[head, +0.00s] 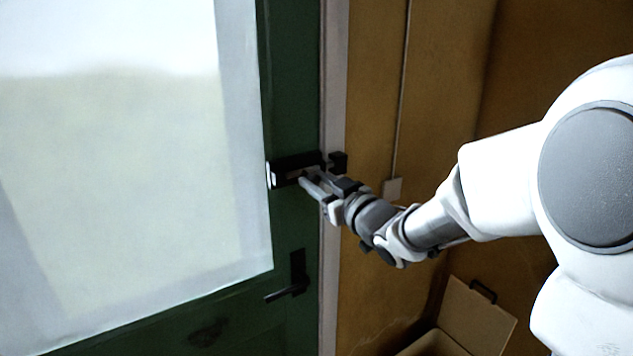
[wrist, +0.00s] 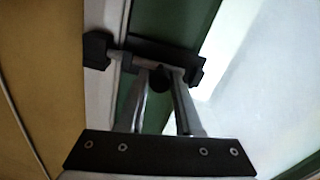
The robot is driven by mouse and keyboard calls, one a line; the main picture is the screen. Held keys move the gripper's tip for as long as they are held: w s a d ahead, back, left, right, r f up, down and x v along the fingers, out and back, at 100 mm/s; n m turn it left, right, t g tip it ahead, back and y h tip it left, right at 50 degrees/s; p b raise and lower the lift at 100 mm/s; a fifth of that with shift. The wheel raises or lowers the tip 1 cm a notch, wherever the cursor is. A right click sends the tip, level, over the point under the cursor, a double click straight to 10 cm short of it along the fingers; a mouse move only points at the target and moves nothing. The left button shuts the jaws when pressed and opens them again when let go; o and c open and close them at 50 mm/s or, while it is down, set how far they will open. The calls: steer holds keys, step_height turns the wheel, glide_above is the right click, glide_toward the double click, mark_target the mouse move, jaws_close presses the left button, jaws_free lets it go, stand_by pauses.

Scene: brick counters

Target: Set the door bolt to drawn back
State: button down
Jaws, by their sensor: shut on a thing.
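The black door bolt (head: 284,170) is mounted on the edge of the green door, level with the lower part of the glass. In the wrist view its dark body (wrist: 190,62) lies at the top. A light metal rod (wrist: 127,58) runs from it across the gap to the black keeper (wrist: 96,50) on the frame. The keeper also shows in the head view (head: 339,161). My gripper (head: 309,181) is at the bolt, and in the wrist view its fingers (wrist: 160,80) are closed on either side of the dark bolt knob (wrist: 159,77). How far the rod sits inside the keeper is hidden.
A black door handle (head: 290,287) is below the bolt. A pale door frame (head: 332,270) and a brown wall (head: 370,80) with a small wall plate (head: 392,188) are to the right. An open cardboard-coloured box (head: 477,318) stands at the bottom right.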

mark_target(286, 177)
stand_by(0.8)
steer(key=s+a+b, duration=0.2)
steer(key=a, duration=0.1)
steer(key=shift+s+a, duration=0.1)
steer(key=shift+a, duration=0.05)
steer(key=c, duration=0.6)
jaws_free()
steer(key=shift+a, duration=0.1)
steer(key=shift+c, duration=0.2)
